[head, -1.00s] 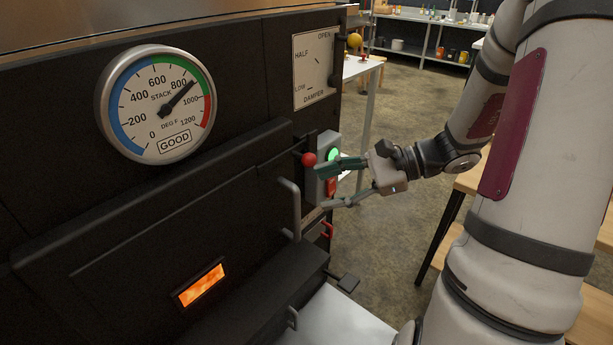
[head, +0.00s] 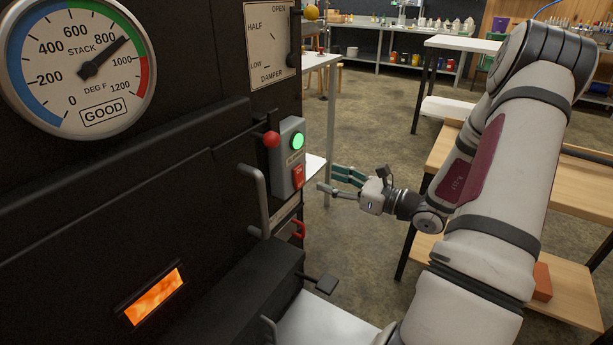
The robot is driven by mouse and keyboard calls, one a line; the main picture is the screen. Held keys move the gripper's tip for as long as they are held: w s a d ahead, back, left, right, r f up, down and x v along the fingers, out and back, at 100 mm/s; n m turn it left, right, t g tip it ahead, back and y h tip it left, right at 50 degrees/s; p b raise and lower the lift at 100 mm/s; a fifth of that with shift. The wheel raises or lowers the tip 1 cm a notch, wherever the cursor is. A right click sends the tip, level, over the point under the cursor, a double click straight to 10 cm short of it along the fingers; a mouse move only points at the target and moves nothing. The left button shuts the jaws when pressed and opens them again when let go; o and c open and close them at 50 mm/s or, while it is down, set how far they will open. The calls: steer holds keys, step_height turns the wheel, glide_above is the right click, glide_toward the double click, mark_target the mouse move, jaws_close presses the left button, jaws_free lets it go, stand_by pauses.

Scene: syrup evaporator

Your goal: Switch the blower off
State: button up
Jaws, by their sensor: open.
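The blower switch box (head: 290,155) is a grey upright box on the right end of the dark evaporator front. Its round green lamp (head: 297,141) is lit. Below it is a red rocker switch (head: 298,176) with small white lettering that seems to read ON. My gripper (head: 334,181) is open and empty, to the right of the box and apart from it. Its fingers point left toward the box, and nothing hides the rocker.
A red ball knob (head: 271,140) sticks out just left of the box. A grey door handle (head: 255,200) stands below it. A red handle (head: 299,229) and a dark pedal (head: 327,284) are lower down. A wooden bench (head: 450,155) is at right; open floor lies between.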

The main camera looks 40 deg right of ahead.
mark_target(299, 169)
steer(key=b+x, duration=0.2)
steer(key=x, duration=0.6)
